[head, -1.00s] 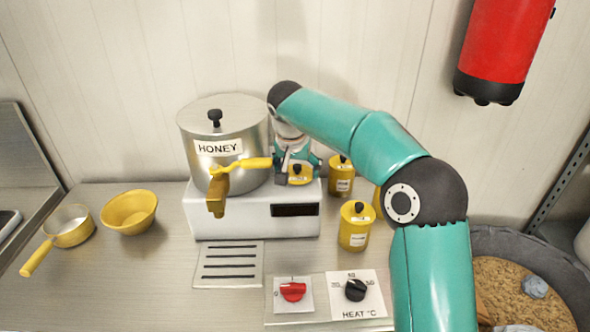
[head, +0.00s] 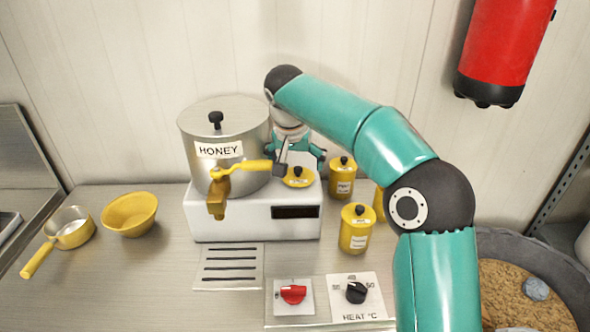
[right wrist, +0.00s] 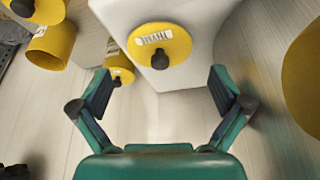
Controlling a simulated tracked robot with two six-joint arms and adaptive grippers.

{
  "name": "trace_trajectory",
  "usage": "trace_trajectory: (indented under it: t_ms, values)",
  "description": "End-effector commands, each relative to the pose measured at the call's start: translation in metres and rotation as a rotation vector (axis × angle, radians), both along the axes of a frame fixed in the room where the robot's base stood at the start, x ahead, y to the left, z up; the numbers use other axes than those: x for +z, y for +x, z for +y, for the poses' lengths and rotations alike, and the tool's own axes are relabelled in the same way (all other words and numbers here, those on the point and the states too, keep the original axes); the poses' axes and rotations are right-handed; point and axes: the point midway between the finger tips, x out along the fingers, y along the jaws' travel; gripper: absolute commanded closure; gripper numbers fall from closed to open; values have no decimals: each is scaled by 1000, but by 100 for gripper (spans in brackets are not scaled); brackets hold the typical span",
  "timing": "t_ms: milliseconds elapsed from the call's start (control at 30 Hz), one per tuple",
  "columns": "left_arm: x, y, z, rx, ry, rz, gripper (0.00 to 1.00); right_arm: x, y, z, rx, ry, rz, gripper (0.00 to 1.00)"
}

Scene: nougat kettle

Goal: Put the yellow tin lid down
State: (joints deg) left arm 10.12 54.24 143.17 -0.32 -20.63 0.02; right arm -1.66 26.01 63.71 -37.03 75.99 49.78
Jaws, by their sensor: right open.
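The yellow tin lid (head: 298,178) with a black knob and a white label is at the right end of the white kettle base, beside the honey kettle. It also shows in the right wrist view (right wrist: 178,37), beyond the fingertips and apart from them. It looks slightly tilted in the head view; I cannot tell whether it lies fully flat. My right gripper (head: 300,162) is open and empty, just behind and above the lid. In the right wrist view its fingers (right wrist: 160,90) are spread wide with nothing between them. My left gripper is not in view.
The honey kettle (head: 222,135) with its yellow tap (head: 217,195) stands left of the lid. Yellow tins (head: 356,228) stand to the right. A yellow bowl (head: 130,214) and saucepan (head: 70,228) are at left. Control knobs (head: 293,294) are in front.

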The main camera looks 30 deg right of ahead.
Motion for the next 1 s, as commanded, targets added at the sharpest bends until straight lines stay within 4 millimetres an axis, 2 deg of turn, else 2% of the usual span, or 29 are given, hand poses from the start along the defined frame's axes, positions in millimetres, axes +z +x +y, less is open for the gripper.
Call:
trace_trajectory:
  t_ms: [33, 200, 400, 600, 1000]
  values:
    - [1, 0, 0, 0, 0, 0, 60, 13, -2, 4, 2, 0, -5, 0]
    - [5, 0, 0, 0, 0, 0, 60, 44, -11, 14, 1, 0, -3, 0]
    - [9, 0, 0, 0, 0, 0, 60, 69, -19, 21, 1, -1, -2, 0]
    - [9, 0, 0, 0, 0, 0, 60, 76, -21, 23, 1, -1, 0, 0]
    - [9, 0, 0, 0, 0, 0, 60, 75, -21, 23, 1, 0, 0, 0]
